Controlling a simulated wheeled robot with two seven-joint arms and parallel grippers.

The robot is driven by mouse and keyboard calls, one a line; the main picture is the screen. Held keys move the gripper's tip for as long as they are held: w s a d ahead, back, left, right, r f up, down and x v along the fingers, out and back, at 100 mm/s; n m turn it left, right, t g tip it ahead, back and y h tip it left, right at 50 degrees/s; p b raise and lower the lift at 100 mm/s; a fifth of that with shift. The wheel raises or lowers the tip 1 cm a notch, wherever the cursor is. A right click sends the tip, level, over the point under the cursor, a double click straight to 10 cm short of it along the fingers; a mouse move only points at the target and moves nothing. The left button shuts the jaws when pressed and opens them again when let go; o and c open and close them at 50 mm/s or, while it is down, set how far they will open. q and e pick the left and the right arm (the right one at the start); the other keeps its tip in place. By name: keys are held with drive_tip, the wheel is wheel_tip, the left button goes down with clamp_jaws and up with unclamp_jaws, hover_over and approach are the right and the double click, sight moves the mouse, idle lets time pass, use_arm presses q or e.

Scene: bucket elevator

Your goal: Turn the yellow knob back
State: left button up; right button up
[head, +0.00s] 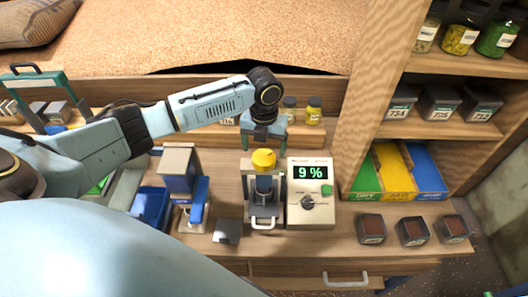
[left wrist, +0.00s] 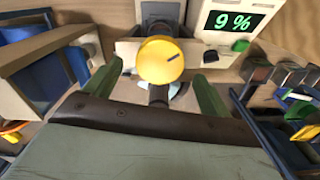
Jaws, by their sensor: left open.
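The yellow knob (head: 263,159) is a round cap on top of a small press-like device (head: 264,205) with a metal handle at its front. In the left wrist view the knob (left wrist: 160,60) shows a short dark mark near its right side. My left gripper (head: 263,136) reaches down from above, just behind the knob in the head view. In the left wrist view its two green fingers stand apart, one on each side of the knob, with visible gaps. The gripper is open and holds nothing. My right gripper is not in view.
A beige meter (head: 309,215) right of the device reads 9 % and has a dark dial and a green button. A blue and beige machine (head: 181,180) stands to the left. Dark sample boxes (head: 371,229) lie at the right. Jars (head: 314,111) stand behind.

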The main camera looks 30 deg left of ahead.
sight(264, 157)
use_arm(q)
drive_tip(key=shift+f, duration=1.75)
drive_tip(key=c, duration=1)
